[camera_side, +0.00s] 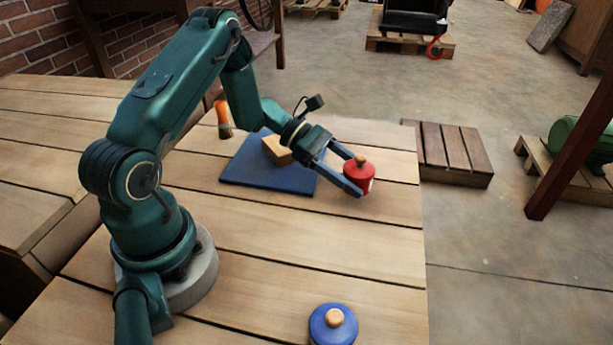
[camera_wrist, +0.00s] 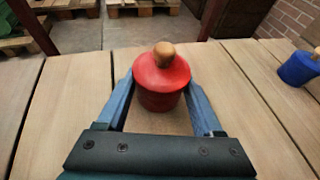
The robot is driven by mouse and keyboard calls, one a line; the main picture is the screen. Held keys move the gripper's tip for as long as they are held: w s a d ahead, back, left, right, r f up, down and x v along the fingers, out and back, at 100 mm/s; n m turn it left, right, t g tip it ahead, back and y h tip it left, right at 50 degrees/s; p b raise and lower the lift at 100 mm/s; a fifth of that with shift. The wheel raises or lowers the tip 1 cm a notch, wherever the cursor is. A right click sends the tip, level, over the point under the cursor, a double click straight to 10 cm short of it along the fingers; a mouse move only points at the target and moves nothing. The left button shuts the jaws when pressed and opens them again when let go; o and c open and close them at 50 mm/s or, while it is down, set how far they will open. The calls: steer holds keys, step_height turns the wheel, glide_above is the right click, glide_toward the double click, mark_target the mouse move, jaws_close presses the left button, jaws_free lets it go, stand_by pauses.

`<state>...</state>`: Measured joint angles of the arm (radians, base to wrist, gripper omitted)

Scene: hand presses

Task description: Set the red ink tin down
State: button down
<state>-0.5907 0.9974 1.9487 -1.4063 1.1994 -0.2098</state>
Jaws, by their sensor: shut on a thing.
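The red ink tin (camera_side: 358,179) has a round wooden knob on its lid and stands upright between the two blue fingers of my gripper (camera_side: 353,174). My gripper is shut on it, one finger on each side. In the wrist view the red tin (camera_wrist: 160,82) sits between the fingertips (camera_wrist: 160,90), with its knob up. It is over the wooden table, near the right edge in the side view. I cannot tell whether its base touches the boards.
A blue pad (camera_side: 255,186) with a wooden block (camera_side: 276,150) lies left of the tin. An orange-topped thing (camera_side: 222,112) stands behind the pad. A blue tin (camera_side: 333,328) stands at the front of the table. The boards between are clear.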

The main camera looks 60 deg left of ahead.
steer(key=shift+f, duration=0.95)
steer(key=shift+f, duration=0.15)
steer(key=shift+c, duration=0.2)
jaws_free()
